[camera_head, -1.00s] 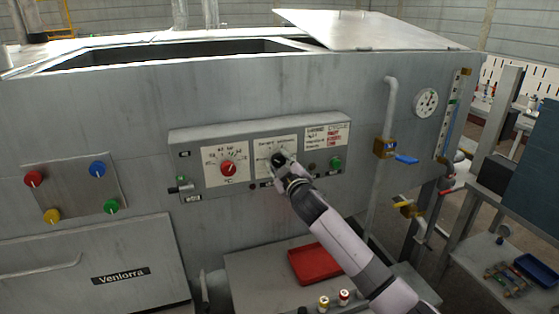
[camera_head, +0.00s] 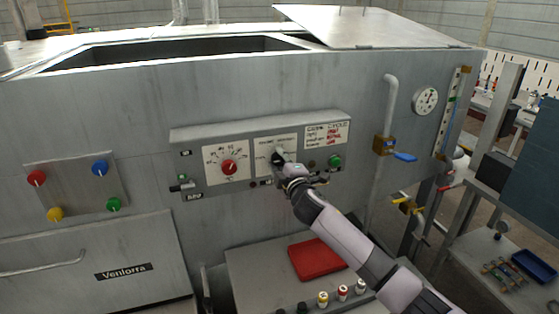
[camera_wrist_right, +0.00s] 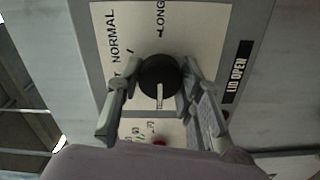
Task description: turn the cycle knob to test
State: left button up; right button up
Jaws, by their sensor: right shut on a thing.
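The cycle knob (camera_head: 278,159) is black and sits on the right-hand white plate of the grey control panel (camera_head: 340,126). In the right wrist view the knob (camera_wrist_right: 159,76) shows a white pointer line aimed down the picture, away from the NORMAL and LONG labels. Other labels by the left finger are partly hidden, and I cannot read TEST. My right gripper (camera_head: 283,170) is at the knob, coming from the lower right. In the wrist view its fingers (camera_wrist_right: 157,85) are on both sides of the knob, shut on it. My left gripper is not in view.
A red temperature knob (camera_head: 229,167) is left of the cycle knob, and a green button (camera_head: 335,161) is right of it. A LID OPEN label (camera_wrist_right: 238,71) is beside the plate. A red tray (camera_head: 317,258) and several small capped items are below. Pipes with a blue-handled valve (camera_head: 404,157) stand right.

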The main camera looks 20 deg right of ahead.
dwell(0.4)
jog(key=o, duration=1.2)
jog(key=shift+c, duration=0.2)
jog(key=s, duration=1.2)
jog(key=shift+d, duration=0.25)
